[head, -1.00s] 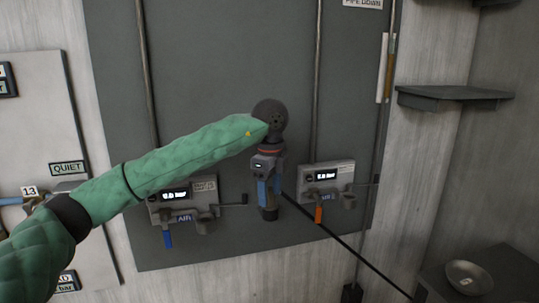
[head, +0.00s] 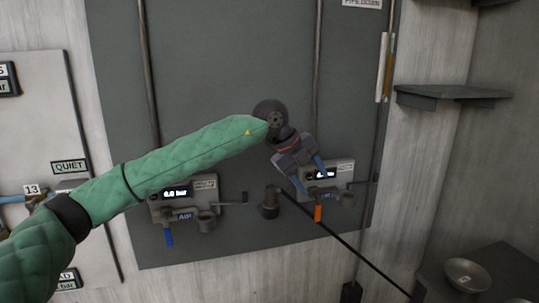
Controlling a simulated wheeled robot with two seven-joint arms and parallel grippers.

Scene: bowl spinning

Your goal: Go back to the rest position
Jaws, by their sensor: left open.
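My left arm comes in from the left in a green quilted sleeve. My left gripper (head: 311,176) points down and to the right in front of the grey wall panel. Its two blue fingers are spread apart and I see nothing between them. It partly covers the right gauge unit (head: 340,170), which has a lit display and an orange lever. A short dark cylindrical fitting (head: 270,203) on the panel, below and left of the gripper, is clear of the fingers. A metal bowl (head: 467,274) sits at the lower right. My right gripper is not in view.
The left gauge unit (head: 178,200) with a blue lever is on the grey panel (head: 225,60). A dark shelf (head: 452,97) is on the right wall. A thin black rod (head: 345,246) slants down to the right from the fitting. The upper panel has free room.

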